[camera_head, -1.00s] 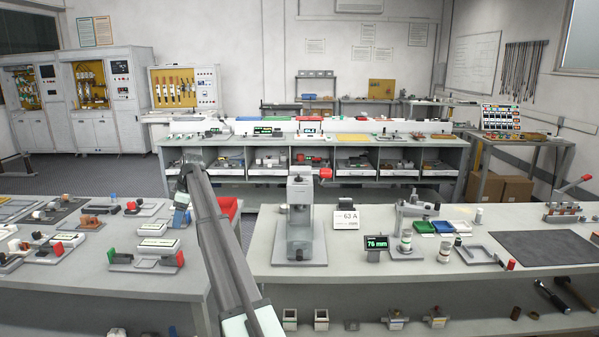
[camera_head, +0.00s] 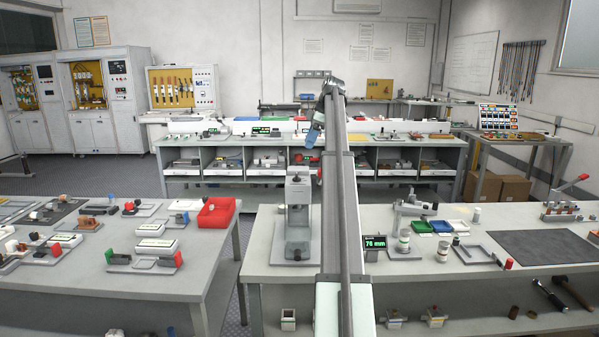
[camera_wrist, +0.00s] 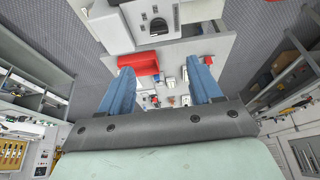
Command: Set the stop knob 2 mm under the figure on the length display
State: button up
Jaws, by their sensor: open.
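The length display (camera_head: 375,243) is a small black screen reading "76 mm" on the right-hand bench, just right of my arm. A grey upright device (camera_head: 298,215) stands left of my arm, with a dark knob (camera_head: 299,254) low at its front. I cannot tell which knob is the stop knob, and no scale can be read. My gripper (camera_head: 315,133) is raised high above the bench, well away from the display and the device. In the wrist view its two blue fingers (camera_wrist: 160,70) are apart with nothing between them.
A red bin (camera_head: 217,212) sits on the left bench and shows in the wrist view (camera_wrist: 138,64). Right of the display stand a small holder with a jar (camera_head: 404,240), a green tray (camera_head: 442,227) and a dark mat (camera_head: 545,248). A gap separates the two benches.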

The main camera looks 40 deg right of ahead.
send_near(297, 177)
jog(key=x, duration=0.2)
jog(key=d+x, duration=0.1)
jog(key=x, duration=0.2)
jog(key=w+x, duration=0.1)
jog(key=x, duration=0.1)
jog(key=shift+w+f, duration=0.2)
jog(key=shift+f, duration=0.15)
jog(key=c, duration=1)
